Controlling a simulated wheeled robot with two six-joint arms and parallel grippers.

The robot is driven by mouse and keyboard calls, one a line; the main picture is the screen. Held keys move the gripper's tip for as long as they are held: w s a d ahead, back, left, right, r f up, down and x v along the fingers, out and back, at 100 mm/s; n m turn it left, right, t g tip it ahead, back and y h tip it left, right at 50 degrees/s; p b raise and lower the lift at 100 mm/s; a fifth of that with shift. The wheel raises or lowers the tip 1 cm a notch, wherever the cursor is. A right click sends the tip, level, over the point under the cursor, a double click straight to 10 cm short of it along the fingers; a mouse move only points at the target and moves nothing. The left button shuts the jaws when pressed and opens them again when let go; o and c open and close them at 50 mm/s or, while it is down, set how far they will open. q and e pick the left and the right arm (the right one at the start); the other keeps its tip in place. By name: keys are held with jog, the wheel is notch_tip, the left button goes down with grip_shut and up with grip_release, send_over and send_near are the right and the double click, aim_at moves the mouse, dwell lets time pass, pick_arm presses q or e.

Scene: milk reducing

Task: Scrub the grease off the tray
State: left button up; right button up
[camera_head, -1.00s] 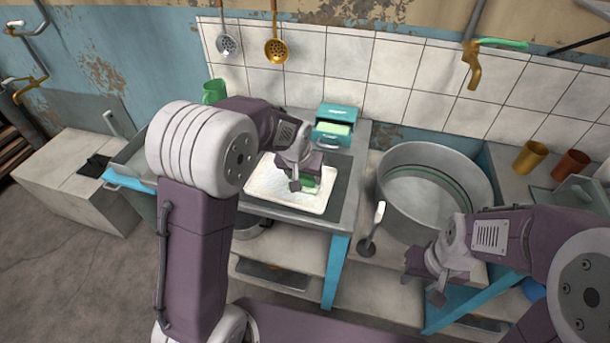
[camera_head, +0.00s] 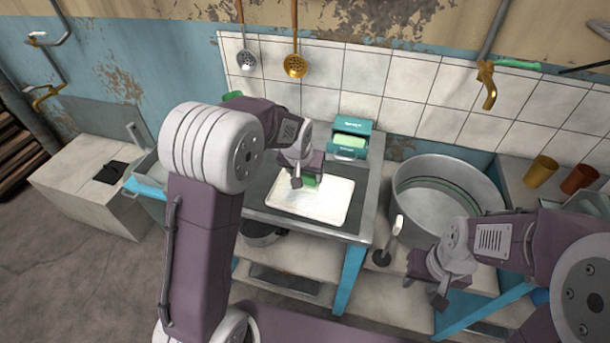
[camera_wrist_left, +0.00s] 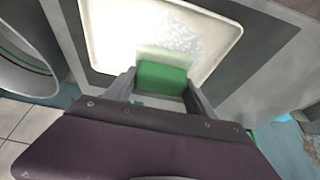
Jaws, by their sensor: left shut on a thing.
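The white tray (camera_head: 331,203) lies on the grey counter left of the large metal pot. In the left wrist view, the tray (camera_wrist_left: 112,32) has a pale speckled patch of grease (camera_wrist_left: 178,38) near its middle. My left gripper (camera_head: 305,181) is over the tray, shut on a green sponge (camera_head: 311,181). The sponge (camera_wrist_left: 160,78) shows between both fingers in the left wrist view, at or just above the tray surface; I cannot tell if it touches. My right gripper (camera_head: 428,290) hangs in front of the lower shelf; its jaw opening is unclear.
A teal box (camera_head: 351,140) with green sponges stands behind the tray. A large metal pot (camera_head: 447,192) is to the right, with yellow (camera_head: 540,171) and copper (camera_head: 579,180) cups beyond it. A ladle-like tool (camera_head: 390,240) stands before the pot.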

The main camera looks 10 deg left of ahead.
pick_arm(q)
jog(key=r+p, duration=0.2)
jog(key=shift+w+a+r, duration=0.1)
jog(key=shift+a+r, duration=0.1)
jog(key=shift+r, duration=0.2)
jog(key=shift+d+r+p, duration=0.1)
jog(key=shift+r+p, duration=0.65)
jog(key=shift+f, duration=0.1)
